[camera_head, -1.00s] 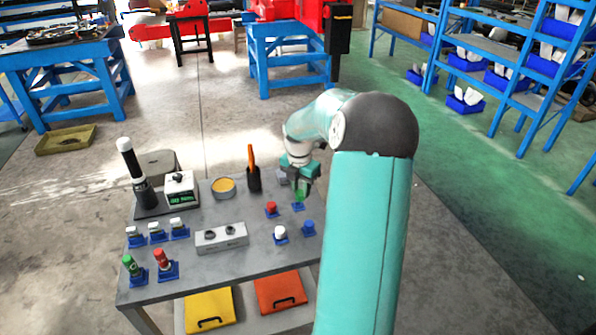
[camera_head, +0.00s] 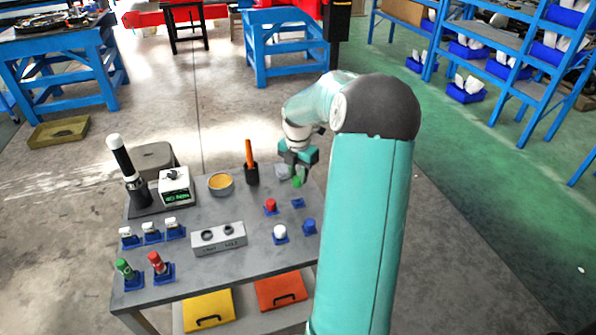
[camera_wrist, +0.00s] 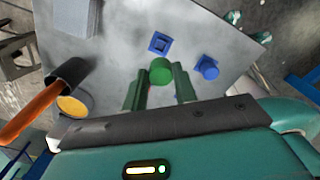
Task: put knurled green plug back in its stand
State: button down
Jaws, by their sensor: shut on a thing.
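My gripper (camera_wrist: 160,88) is shut on the green plug (camera_wrist: 160,70), which shows between the two green fingers in the wrist view. In the head view the plug (camera_head: 297,181) hangs below my gripper (camera_head: 298,170) near the table's far right corner. An empty blue stand (camera_head: 297,203) lies just nearer than the plug. In the wrist view this square stand (camera_wrist: 160,43) shows beyond the plug, apart from it. Another green plug (camera_head: 123,267) stands in a blue stand at the table's front left. Knurling is too small to make out.
A red plug (camera_head: 271,205), a white one (camera_head: 280,231) and a blue one (camera_head: 309,226) stand near the empty stand. An orange-handled tool stands in a black cup (camera_head: 252,174) left of my gripper. A grey two-hole block (camera_head: 218,239) sits mid-table.

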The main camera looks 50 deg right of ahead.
jog(key=shift+s+d, duration=0.1)
jog(key=shift+f, duration=0.1)
jog(key=shift+d+r, duration=0.15)
jog(key=shift+r, duration=0.05)
send_over(299, 203)
jog(key=shift+f, duration=2.9)
jog(key=shift+f, duration=0.2)
jog(key=shift+f, duration=0.75)
jog(key=c, duration=1)
grip_release()
jog(key=shift+d, duration=0.1)
jog(key=shift+c, duration=0.2)
